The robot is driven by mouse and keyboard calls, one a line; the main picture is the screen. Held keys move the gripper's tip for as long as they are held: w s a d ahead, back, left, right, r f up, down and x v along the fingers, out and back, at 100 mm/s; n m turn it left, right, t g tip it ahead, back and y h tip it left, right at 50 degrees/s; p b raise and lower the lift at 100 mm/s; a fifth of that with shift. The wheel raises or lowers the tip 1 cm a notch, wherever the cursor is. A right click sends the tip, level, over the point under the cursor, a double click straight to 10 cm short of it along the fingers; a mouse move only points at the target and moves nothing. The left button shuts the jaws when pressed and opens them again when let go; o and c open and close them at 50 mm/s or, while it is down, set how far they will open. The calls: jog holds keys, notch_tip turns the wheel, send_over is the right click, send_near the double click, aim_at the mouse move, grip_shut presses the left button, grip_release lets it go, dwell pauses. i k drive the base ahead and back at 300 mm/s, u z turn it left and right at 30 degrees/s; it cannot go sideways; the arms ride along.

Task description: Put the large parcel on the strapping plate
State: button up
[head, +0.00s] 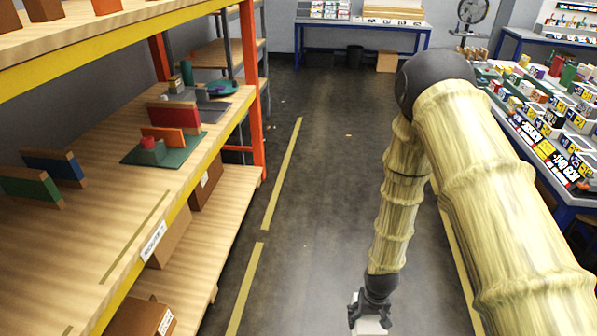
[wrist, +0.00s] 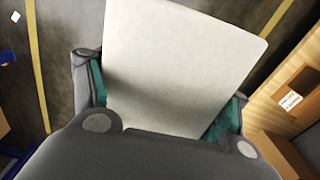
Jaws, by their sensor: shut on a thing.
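My gripper (head: 369,306) hangs low over the aisle floor in the head view. It is shut on a pale white box (head: 371,327), probably the large parcel; only a small part shows there. In the wrist view the white box (wrist: 180,65) fills the space between the fingers of my gripper (wrist: 160,105), its broad face toward the camera. Its near end is hidden by the gripper body. On the left shelf lies a dark green plate (head: 188,153) bearing a small grey and red thing; I cannot tell whether it is the strapping plate.
The wooden shelf (head: 75,225) on the left carries coloured blocks and has an orange upright (head: 252,95). Brown cartons (head: 168,240) stand on the level below. A table of small goods (head: 560,120) stands at the right. The aisle floor (head: 315,150) between is clear.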

aim_at(206, 110)
jog(key=z, duration=0.05)
jog(key=i, duration=2.65)
jog(key=u, duration=0.55)
jog(key=i, duration=0.55)
jog(key=u, duration=0.05)
